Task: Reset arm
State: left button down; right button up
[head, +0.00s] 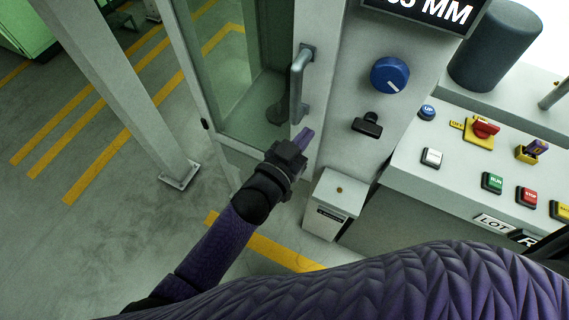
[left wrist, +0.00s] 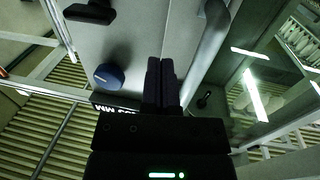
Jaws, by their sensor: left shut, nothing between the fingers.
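My left gripper (head: 306,136) is in the middle of the head view, just below the grey door handle (head: 299,84) of a glazed machine door. Its purple fingers are together with nothing between them. In the left wrist view the shut fingers (left wrist: 163,82) point up the picture along the grey panel, with the handle (left wrist: 205,52) to their right. I cannot tell whether the fingers touch the handle. My right gripper is not in view. My purple left arm comes in along the bottom of the head view.
A panel with a blue knob (head: 390,75) and a black latch (head: 367,125) stands right of the door. A console (head: 440,178) carries several buttons and a red switch (head: 486,128). A small grey box (head: 333,204) sits below. A post (head: 120,85) stands left; floor beyond is open.

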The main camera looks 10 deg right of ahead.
pick_arm(q)
jog(key=s+d+p+v, duration=0.1)
jog(key=v, duration=0.5)
jog(key=s+a+f+n+g+y+b, duration=0.1)
jog(key=s+a+f+y+b, duration=0.15)
jog(key=a+f, duration=0.45)
jog(key=s+a+f+n+g+y+b, duration=0.2)
jog(key=a+f+y, duration=0.15)
jog(key=f, duration=0.85)
jog(key=s+a+f+n+g+y+b, duration=0.1)
jog(key=s+a+f+y+b, duration=0.15)
jog(key=a+f, duration=0.45)
jog(key=s+a+f+n+g+y+b, duration=0.1)
jog(key=s+a+f+g+y, duration=0.1)
jog(key=s+f, duration=0.5)
jog(key=s+a+f+n+g+y+b, duration=0.2)
jog(key=s+a+f+g, duration=0.3)
jog(key=s, duration=0.9)
notch_tip(320, 180, down, 3)
jog(key=shift+s+a+r+y, duration=0.15)
jog(key=shift+s+a+y, duration=0.25)
jog(key=shift+a+y, duration=0.25)
